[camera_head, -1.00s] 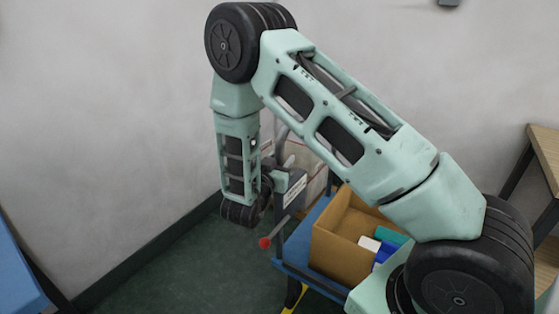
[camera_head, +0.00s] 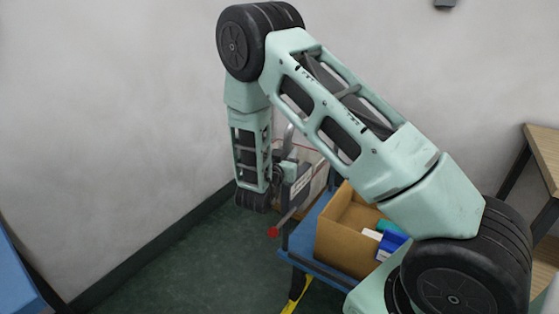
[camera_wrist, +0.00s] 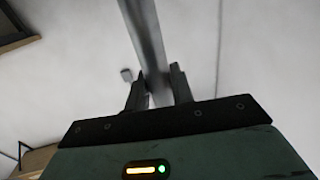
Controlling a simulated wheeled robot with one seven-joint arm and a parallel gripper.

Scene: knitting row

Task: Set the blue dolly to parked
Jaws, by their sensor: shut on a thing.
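The blue dolly (camera_head: 312,264) stands on the floor at the middle right of the head view. At its near left corner is a grey bracket with a label (camera_head: 301,184). A lever with a red knob (camera_head: 273,232) slants down and left from it. In the wrist view my gripper (camera_wrist: 158,82) is shut on a grey bar (camera_wrist: 144,32), which runs up and away between its fingers. The bar appears to be the dolly's handle. In the head view my arm hides the fingers and part of the handle.
An open cardboard box (camera_head: 338,243) with blue, white and teal items rides on the dolly. A yellow piece (camera_head: 293,300) shows below it. A wooden table (camera_head: 545,150) stands at the right and a blue surface (camera_head: 14,278) at the far left. Green floor lies clear to the left.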

